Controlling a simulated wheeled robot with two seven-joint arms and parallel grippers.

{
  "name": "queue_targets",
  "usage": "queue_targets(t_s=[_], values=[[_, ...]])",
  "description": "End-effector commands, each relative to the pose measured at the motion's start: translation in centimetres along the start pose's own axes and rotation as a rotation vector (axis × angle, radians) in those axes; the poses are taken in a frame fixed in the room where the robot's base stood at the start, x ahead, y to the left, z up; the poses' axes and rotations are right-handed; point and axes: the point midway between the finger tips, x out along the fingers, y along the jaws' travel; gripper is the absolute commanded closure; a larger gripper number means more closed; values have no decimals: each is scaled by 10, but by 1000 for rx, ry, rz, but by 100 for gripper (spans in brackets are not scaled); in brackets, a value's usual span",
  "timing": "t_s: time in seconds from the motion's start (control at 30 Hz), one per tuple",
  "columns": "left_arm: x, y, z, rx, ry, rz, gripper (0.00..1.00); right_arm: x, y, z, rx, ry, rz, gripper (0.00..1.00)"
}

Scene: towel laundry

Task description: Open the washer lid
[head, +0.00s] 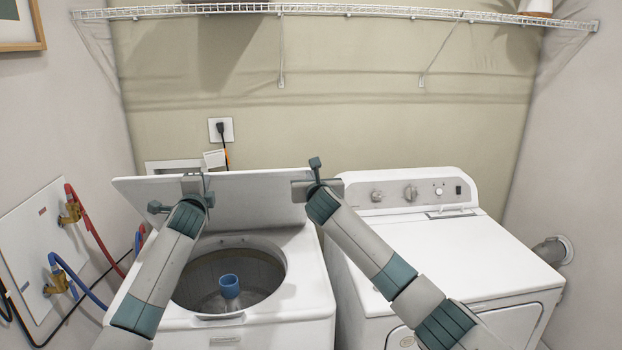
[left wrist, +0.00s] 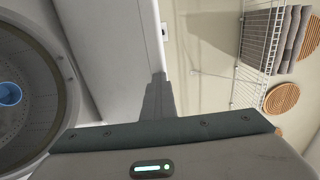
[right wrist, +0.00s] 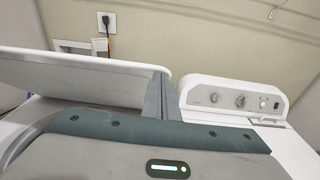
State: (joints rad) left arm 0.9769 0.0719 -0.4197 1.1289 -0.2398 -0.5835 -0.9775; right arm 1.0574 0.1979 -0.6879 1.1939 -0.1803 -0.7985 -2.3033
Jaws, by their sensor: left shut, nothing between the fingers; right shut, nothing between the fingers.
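The washer (head: 290,275) is the white top-loading machine at left-centre in the head view. Its lid (head: 255,196) is raised and stands tilted at the back, above the open drum (head: 195,285) with a blue-topped agitator (head: 229,286). My left gripper (head: 193,178) is shut and empty, in front of the lid's left part. My right gripper (head: 302,188) is shut and empty at the lid's right edge. The lid also shows beside the shut fingers in the left wrist view (left wrist: 115,50) and right wrist view (right wrist: 90,75). Whether either gripper touches the lid I cannot tell.
A white dryer (head: 450,250) stands close on the right, its top clear. A wire shelf (head: 340,11) runs along the wall above. Red and blue hoses (head: 85,235) hang at the left wall. A plug in an outlet (head: 221,130) is behind the washer.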

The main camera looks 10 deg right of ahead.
Motion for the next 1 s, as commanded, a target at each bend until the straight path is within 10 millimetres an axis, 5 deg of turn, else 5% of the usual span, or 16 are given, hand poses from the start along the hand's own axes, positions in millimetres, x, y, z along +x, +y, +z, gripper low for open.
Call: queue_targets(t_s=[0.8,0.9,1.0], values=[[0,0,0,0,0,0,99,20,0,22,0,60,0,100],[0,0,0,0,0,0,75,20,0,22,0,60,0,100],[0,0,0,0,0,0,71,20,0,22,0,60,0,100]])
